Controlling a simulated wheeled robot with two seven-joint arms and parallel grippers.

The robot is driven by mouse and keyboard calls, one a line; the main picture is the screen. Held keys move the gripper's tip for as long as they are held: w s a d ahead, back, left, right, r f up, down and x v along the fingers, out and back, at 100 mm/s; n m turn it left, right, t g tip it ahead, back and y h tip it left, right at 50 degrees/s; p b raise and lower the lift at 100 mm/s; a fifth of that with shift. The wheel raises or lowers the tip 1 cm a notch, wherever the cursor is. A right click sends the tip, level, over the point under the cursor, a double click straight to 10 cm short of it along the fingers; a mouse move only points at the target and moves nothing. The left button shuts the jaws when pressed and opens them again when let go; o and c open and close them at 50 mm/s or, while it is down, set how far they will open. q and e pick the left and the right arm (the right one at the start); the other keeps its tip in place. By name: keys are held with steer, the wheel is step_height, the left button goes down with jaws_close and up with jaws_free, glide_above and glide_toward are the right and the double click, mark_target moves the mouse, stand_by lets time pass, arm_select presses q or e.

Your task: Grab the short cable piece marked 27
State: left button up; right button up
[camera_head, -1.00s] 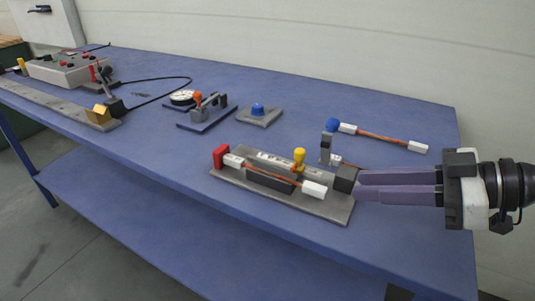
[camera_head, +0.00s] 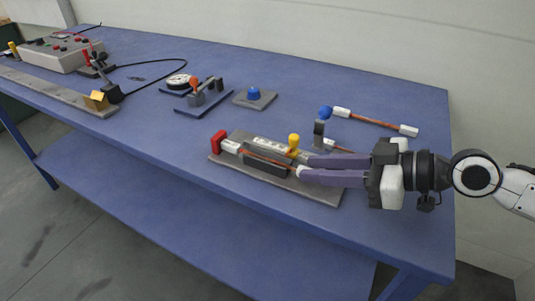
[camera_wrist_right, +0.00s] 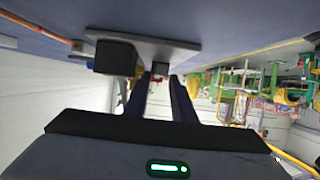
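A short orange-red cable piece (camera_head: 265,160) with white end tags lies along the grey fixture (camera_head: 222,160); its right end is partly hidden by my gripper. A second such piece (camera_head: 372,122) lies on the table behind, and it also seems to show in the wrist view (camera_wrist_right: 40,28). A third, mostly hidden, shows beside the blue-knobbed post. I cannot read a 27 on any of them. My right gripper (camera_head: 302,168) is open, its purple fingers apart at the front piece's right end. It also shows in the wrist view (camera_wrist_right: 160,88). My left gripper is out of view.
The fixture carries a red end block (camera_head: 218,141) and a yellow knob (camera_head: 293,140). A blue-button block (camera_head: 254,95), a gauge (camera_head: 178,81) and a control box (camera_head: 58,54) stand farther left. The table front is clear.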

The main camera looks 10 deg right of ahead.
steer(key=shift+x, duration=1)
jaws_close()
steer(key=shift+r, duration=0.15)
